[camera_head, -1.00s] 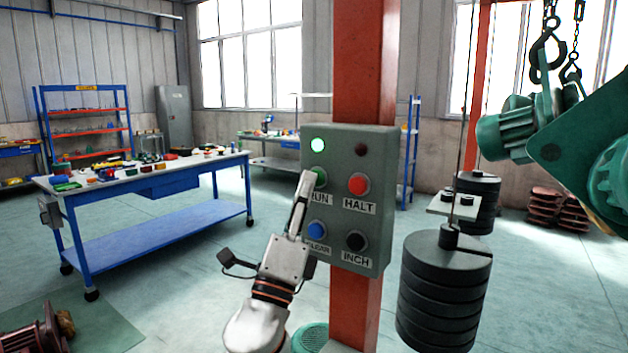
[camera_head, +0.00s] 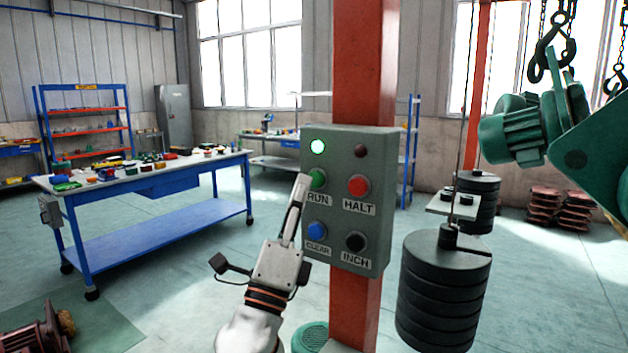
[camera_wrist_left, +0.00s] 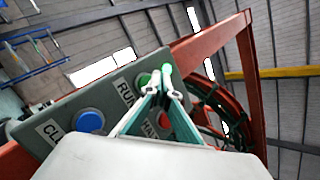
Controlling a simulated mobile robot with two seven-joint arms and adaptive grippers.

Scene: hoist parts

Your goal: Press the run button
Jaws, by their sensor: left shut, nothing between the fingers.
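The grey-green control panel (camera_head: 338,205) is fixed to a red post. Its green run button (camera_head: 319,179) is at the upper left, above the RUN label, and also shows in the left wrist view (camera_wrist_left: 143,80). My left gripper (camera_head: 303,180) is shut and empty. Its fingertips are at the left edge of the run button in the head view; I cannot tell whether they touch it. In the left wrist view the fingers (camera_wrist_left: 161,84) lie beside the button. A pale green lamp (camera_head: 317,146) above it is lit. My right gripper is out of view.
The red HALT button (camera_head: 359,185), blue CLEAR button (camera_head: 317,229) and black INCH button (camera_head: 355,241) are close by. Stacked black weights (camera_head: 445,290) hang right of the panel. A green hoist part (camera_head: 520,125) is at the upper right. A blue workbench (camera_head: 150,180) stands left.

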